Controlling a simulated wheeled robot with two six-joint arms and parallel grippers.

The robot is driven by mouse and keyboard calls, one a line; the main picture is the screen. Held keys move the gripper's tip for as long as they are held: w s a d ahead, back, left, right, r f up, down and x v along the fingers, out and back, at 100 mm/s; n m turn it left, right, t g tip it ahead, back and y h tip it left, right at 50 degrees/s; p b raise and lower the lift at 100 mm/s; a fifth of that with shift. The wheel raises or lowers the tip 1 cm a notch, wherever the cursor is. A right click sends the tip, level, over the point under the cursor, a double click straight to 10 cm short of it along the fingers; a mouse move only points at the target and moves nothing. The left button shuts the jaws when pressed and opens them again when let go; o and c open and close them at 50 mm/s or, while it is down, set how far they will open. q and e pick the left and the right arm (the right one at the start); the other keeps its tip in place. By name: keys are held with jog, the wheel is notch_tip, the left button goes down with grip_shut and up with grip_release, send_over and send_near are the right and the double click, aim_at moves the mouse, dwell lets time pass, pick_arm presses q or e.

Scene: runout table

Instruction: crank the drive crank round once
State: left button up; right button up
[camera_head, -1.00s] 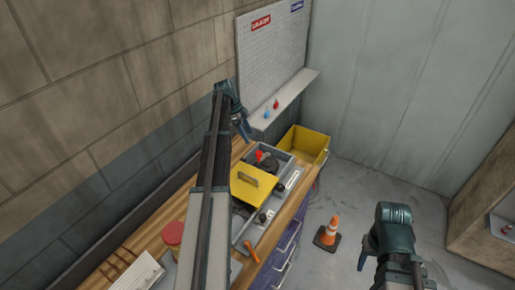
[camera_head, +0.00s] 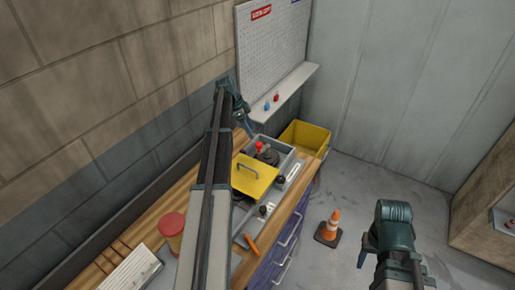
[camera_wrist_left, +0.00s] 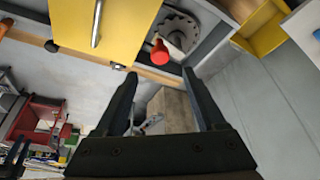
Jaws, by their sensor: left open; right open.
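The drive crank's red knob (camera_head: 260,146) stands on a dark round part in the grey tray on the bench, beside a yellow cover. In the left wrist view the red knob (camera_wrist_left: 159,52) sits at the edge of a grey disc (camera_wrist_left: 180,26), just beyond my fingertips. My left gripper (camera_head: 245,126) is above and behind the knob in the head view. The left wrist view shows its two fingers (camera_wrist_left: 160,76) apart with nothing between them. My right gripper (camera_head: 366,254) hangs over the floor at the right, away from the bench, empty.
The yellow cover (camera_head: 256,176) with a handle is next to the crank. A yellow bin (camera_head: 305,140) stands past the bench's far end. A cone (camera_head: 329,226) stands on the floor.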

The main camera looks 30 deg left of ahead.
aim_at(258, 143)
pick_arm(q)
jog(key=b+x, duration=0.7)
jog(key=x, duration=0.1)
jog(key=shift+f, duration=0.35)
jog(key=shift+r, duration=0.1)
grip_shut()
dwell(0.9)
